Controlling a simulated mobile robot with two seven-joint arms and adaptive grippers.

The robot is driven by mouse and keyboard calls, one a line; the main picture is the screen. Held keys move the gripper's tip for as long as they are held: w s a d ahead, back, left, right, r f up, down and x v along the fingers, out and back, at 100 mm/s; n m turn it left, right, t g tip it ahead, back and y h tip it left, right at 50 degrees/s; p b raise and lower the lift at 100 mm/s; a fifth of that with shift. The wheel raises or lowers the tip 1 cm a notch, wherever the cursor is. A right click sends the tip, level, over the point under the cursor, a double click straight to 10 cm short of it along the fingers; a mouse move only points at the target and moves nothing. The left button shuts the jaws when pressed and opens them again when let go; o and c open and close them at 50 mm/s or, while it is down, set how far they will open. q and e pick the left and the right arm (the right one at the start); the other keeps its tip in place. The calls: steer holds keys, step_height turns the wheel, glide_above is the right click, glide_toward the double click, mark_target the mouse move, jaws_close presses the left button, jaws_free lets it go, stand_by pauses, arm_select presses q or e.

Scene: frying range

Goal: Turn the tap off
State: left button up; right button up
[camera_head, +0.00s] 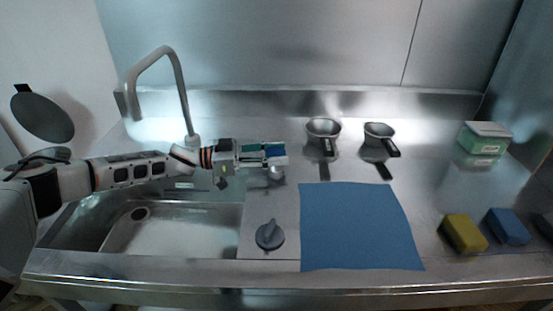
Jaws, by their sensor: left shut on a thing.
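The grey tap (177,75) rises behind the sink, its curved spout pointing to the left; I make out no clear water stream below it. A dark round knob (270,235) with a raised grip sits on the counter right of the basin. My left gripper (276,156) is stretched across from the left, behind that knob and apart from it. Its fingers are shut on a small grey rounded piece (277,173), partly hidden under the fingertips; I cannot tell exactly what it is. My right gripper is out of view.
The sink basin (175,237) lies below my left arm. A blue mat (360,227) covers the counter right of the knob. Two small pans (323,130) (378,131) stand behind it. A green box (484,140), a yellow sponge (464,233) and a blue sponge (507,226) are at the right.

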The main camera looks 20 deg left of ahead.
arm_select(q)
steer(key=shift+w+f+g+b, duration=0.1)
steer(key=shift+f+g+b, duration=0.15)
steer(key=shift+g+b, duration=0.05)
steer(key=shift+m+g, duration=0.3)
steer(key=shift+m, duration=0.1)
steer(key=shift+r+m+g+h+b, duration=0.3)
steer(key=shift+m+g+h+b, duration=0.1)
steer(key=shift+g+b, duration=0.2)
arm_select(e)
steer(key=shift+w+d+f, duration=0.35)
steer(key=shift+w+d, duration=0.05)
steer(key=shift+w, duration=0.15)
arm_select(q)
steer(key=o, duration=1.1)
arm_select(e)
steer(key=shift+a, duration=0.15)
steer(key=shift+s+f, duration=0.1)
